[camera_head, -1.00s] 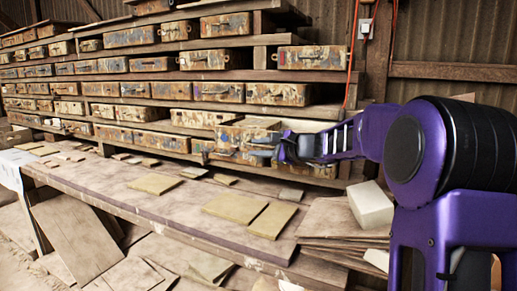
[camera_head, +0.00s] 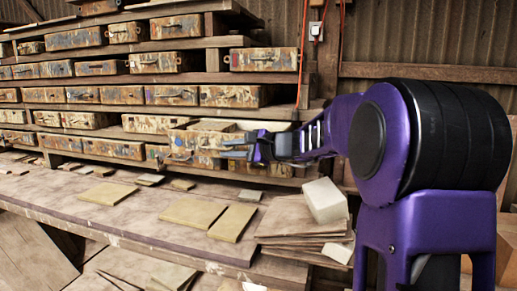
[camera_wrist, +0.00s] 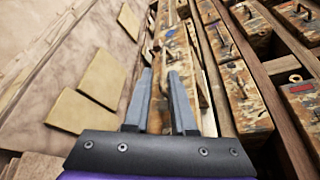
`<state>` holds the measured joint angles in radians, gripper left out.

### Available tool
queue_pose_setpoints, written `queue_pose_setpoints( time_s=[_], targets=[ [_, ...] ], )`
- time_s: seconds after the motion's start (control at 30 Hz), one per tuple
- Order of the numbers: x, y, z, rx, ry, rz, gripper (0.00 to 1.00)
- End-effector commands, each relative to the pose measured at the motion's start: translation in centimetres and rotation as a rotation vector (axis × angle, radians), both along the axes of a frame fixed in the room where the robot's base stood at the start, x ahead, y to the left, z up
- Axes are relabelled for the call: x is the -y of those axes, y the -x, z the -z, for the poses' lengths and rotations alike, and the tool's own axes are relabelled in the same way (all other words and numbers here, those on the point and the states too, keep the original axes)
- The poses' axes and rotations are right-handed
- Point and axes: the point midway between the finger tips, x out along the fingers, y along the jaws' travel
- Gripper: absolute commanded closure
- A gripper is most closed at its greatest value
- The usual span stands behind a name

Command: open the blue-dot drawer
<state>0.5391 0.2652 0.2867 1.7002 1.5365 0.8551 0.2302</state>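The worn, paint-stained drawer with a blue dot (camera_head: 180,142) sits low in the rack in the head view. It stands out from its row, and its pale open top shows. In the wrist view its front (camera_wrist: 174,42) bears a blue mark and a thin metal handle. My gripper (camera_head: 226,148) is at the right part of this drawer's front. In the wrist view the two grey fingers of my gripper (camera_wrist: 160,71) are apart, with a gap between them. The tips are close to the handle; whether they touch it I cannot tell.
A wooden bench (camera_head: 130,215) runs before the rack, with loose tiles (camera_head: 193,212) on it. A pale block (camera_head: 325,200) rests on stacked boards (camera_head: 300,225) at the right. Other drawers (camera_head: 263,59) fill the rack. A red cord hangs at the right.

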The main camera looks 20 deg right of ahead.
Motion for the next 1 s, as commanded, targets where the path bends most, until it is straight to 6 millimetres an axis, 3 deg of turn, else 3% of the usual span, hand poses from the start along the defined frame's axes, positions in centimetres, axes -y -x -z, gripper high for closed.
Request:
queue_pose_setpoints(
  time_s=[0.3, 0.5, 1.0],
  targets=[
    [4.6, 6.0, -1.7, 0.000, 0.002, 0.001, 0.76],
    [6.2, 8.2, -2.3, 0.000, 0.000, 0.000, 0.76],
    [6.7, 8.9, -2.4, 0.000, 0.000, -0.001, 0.76]
  ],
)
